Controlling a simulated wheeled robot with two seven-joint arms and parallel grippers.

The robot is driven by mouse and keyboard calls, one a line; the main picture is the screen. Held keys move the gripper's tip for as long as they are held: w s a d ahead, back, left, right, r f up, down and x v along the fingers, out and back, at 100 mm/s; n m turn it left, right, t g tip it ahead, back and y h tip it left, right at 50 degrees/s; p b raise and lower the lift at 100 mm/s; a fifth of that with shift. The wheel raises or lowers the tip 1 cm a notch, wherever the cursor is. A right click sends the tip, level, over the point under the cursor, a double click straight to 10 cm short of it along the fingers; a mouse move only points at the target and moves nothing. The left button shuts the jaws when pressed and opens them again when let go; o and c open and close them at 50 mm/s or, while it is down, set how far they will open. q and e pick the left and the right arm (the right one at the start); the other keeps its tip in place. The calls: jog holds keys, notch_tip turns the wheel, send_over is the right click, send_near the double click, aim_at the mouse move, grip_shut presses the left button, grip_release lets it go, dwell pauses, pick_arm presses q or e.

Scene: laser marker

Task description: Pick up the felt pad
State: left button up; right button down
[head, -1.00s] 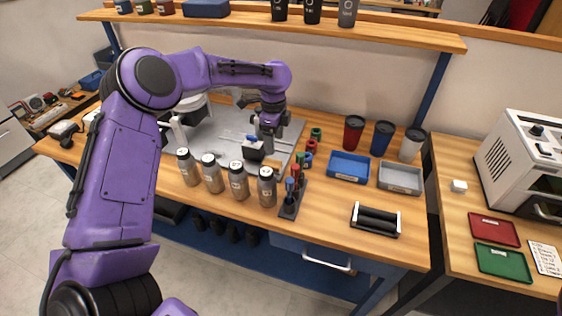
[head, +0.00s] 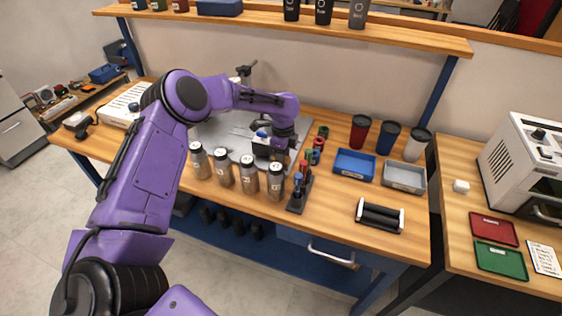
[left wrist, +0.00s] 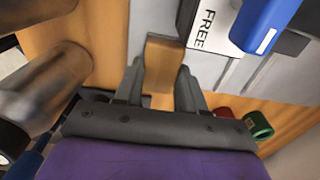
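My left gripper (head: 280,153) is low over the grey metal plate (head: 226,131), beside a dark block with a blue top (head: 262,146). In the left wrist view its two fingers (left wrist: 161,68) stand apart, with a flat tan-brown piece (left wrist: 164,66) between their tips. This piece may be the felt pad, but I cannot tell for certain. I also cannot tell whether the fingers touch it. In the head view the arm and block hide that spot. My right gripper is not in view.
Several metal bottles (head: 224,168) stand in front of the plate. A dark rack (head: 299,192) with coloured pieces is to their right. A blue tray (head: 354,165), a grey tray (head: 403,177) and a roller stand (head: 380,216) are further right. In the left wrist view the block's label (left wrist: 208,25) reads FREE.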

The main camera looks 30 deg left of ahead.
pick_arm(q)
notch_tip(320, 180, up, 10)
jog(key=b, duration=0.1)
dwell(0.4)
